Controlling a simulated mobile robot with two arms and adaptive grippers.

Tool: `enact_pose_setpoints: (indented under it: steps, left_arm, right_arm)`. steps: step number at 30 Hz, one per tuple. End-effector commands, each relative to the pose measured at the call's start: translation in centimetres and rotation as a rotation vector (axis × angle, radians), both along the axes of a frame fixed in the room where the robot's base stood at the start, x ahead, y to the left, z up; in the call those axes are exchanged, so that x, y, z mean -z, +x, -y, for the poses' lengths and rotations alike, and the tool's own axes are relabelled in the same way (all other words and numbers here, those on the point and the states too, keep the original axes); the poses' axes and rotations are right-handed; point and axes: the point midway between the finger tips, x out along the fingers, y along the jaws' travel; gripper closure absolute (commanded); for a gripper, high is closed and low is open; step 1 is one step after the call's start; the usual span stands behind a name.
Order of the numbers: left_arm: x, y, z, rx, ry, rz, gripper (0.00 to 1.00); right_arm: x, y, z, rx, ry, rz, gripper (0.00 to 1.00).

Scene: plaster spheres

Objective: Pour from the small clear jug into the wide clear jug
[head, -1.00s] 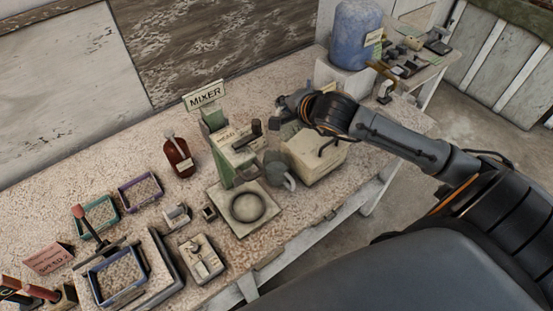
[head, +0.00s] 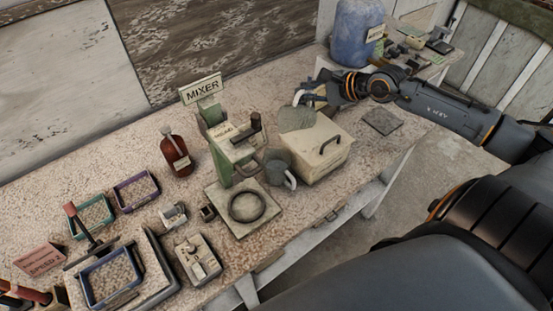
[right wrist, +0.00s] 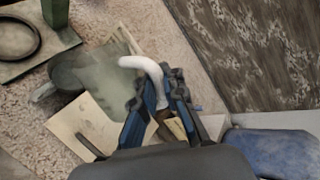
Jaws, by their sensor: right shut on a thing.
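My right gripper (head: 322,92) is shut on the pale handle of a clear jug, which I take to be the small clear jug (head: 297,119). It is held by the back left edge of a cream box; its exact tilt is hard to tell. In the right wrist view the jaws (right wrist: 158,108) close on the white handle, and the jug (right wrist: 105,75) reaches left from them. Another greyish clear jug with a pale handle, likely the wide clear jug (head: 279,166), stands left of the box. Its contents are not clear. My left gripper is not in view.
The cream box (head: 318,155) with a dark handle stands right beside the standing jug. A green mixer stand (head: 222,150) with a ring on its base is on the left. A brown bottle (head: 175,152) and trays stand farther left. A dark square pad (head: 382,121) lies on the right.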

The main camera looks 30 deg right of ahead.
Motion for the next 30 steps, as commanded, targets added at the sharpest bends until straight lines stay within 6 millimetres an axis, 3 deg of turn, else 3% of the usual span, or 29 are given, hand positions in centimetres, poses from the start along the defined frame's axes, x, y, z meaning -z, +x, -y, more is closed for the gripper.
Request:
enact_pose_setpoints:
  steps: [15,23,30]
  left_arm:
    - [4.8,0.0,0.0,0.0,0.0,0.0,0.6]
    - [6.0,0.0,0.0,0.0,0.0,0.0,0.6]
    - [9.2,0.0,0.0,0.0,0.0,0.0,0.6]
  right_arm:
    - [-0.8,0.2,3.1,0.03,0.435,-0.036,1.0]
    - [-0.8,0.1,3.4,0.037,0.548,-0.047,1.0]
    - [-0.1,-0.1,3.3,0.058,0.858,-0.078,1.0]
